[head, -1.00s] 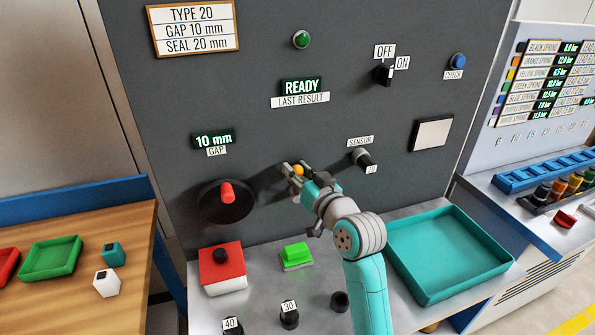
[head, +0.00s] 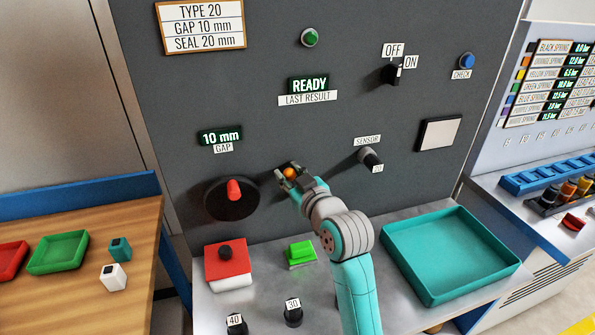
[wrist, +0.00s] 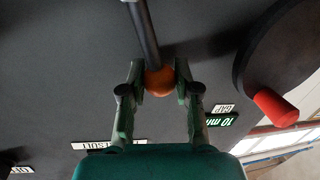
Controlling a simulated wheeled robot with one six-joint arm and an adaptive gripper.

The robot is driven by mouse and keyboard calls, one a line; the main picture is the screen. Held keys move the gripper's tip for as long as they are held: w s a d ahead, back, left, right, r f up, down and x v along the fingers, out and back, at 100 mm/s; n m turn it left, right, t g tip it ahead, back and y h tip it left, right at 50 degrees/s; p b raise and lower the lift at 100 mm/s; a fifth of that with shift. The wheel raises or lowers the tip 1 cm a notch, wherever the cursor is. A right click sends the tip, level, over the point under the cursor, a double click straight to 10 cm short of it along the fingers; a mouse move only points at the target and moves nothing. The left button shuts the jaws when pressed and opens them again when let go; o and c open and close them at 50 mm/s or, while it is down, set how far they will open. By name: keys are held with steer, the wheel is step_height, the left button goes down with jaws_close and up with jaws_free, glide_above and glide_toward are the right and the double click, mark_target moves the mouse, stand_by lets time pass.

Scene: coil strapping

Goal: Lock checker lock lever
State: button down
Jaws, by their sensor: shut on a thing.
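The lock lever is a dark rod (wrist: 146,36) with an orange ball knob (wrist: 160,82), set on the grey checker panel. The orange knob (head: 291,172) also shows in the head view, right of the gap dial. My gripper (wrist: 160,84) is shut on the orange knob, with one finger on each side of it. In the head view my gripper (head: 290,178) reaches the panel from the lower right and hides most of the rod.
A black gap dial (head: 232,199) with a red handle is just left of my gripper. The sensor knob (head: 370,160) sticks out to the right. Below are a red box (head: 226,268), a green block (head: 301,252) and a teal tray (head: 450,255).

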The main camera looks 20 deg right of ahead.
mark_target(268, 191)
steer(key=a+n, duration=0.1)
steer(key=a+f+n, duration=0.1)
steer(key=n, duration=0.1)
steer(key=a+f+n+h, duration=0.1)
steer(key=n, duration=0.1)
steer(key=shift+a+f+g, duration=0.15)
steer(key=shift+f+g, duration=0.1)
steer(key=shift+g, duration=0.15)
steer(key=f+n, duration=0.1)
steer(key=a+f+n, duration=0.1)
steer(key=n, duration=0.1)
steer(key=shift+a+f+h, duration=0.1)
steer(key=shift+f+h, duration=0.1)
steer(key=shift+h, duration=0.2)
steer(key=shift+a+f+n+h, duration=0.1)
steer(key=shift+f+n+h, duration=0.2)
steer(key=shift+f+n, duration=0.45)
steer(key=c, duration=0.8)
jaws_free()
steer(key=shift+c, duration=0.2)
steer(key=shift+r, duration=0.1)
steer(key=shift+s, duration=0.1)
steer(key=s, duration=0.4)
steer(key=s+r, duration=0.1)
steer(key=s, duration=0.2)
steer(key=s+r, duration=0.1)
steer(key=s, duration=0.3)
steer(key=shift+s+r, duration=0.15)
steer(key=shift+s, duration=0.15)
